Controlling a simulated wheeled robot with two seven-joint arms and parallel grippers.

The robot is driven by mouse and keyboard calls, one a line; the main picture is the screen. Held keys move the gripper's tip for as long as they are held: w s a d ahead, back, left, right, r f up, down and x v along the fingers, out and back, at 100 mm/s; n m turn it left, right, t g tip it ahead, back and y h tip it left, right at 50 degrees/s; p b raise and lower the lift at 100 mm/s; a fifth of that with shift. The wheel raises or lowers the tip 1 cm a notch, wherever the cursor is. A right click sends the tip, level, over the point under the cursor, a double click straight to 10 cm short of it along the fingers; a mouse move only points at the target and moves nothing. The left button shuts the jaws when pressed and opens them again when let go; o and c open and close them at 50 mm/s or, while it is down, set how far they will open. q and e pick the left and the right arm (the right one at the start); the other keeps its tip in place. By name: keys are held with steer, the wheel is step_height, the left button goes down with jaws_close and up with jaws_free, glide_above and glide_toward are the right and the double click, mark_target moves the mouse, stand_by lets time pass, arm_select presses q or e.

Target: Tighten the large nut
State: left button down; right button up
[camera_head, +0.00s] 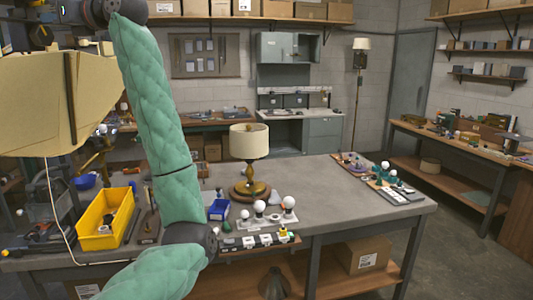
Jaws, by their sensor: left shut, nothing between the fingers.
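My left arm rises from the bottom left, and its wrist bends left at the top of the picture. My left gripper (42,36) is small and partly cut off at the upper left, just above a large cream lampshade (45,100). It is shut with nothing held. The shade is tilted and cut by the left edge. A pale cord hangs below it. The lamp parts under the shade are hard to make out among dark shapes. I cannot pick out the large nut. My right gripper is not in view.
A yellow bin (105,220) and a small blue bin (218,209) stand on the grey workbench (330,205). A brass table lamp (249,160) stands mid-bench. White bulbs (274,213) are in a holder at the front. The bench's middle right is clear.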

arm_select(q)
steer(key=shift+f+b, duration=0.25)
steer(key=shift+b, duration=0.05)
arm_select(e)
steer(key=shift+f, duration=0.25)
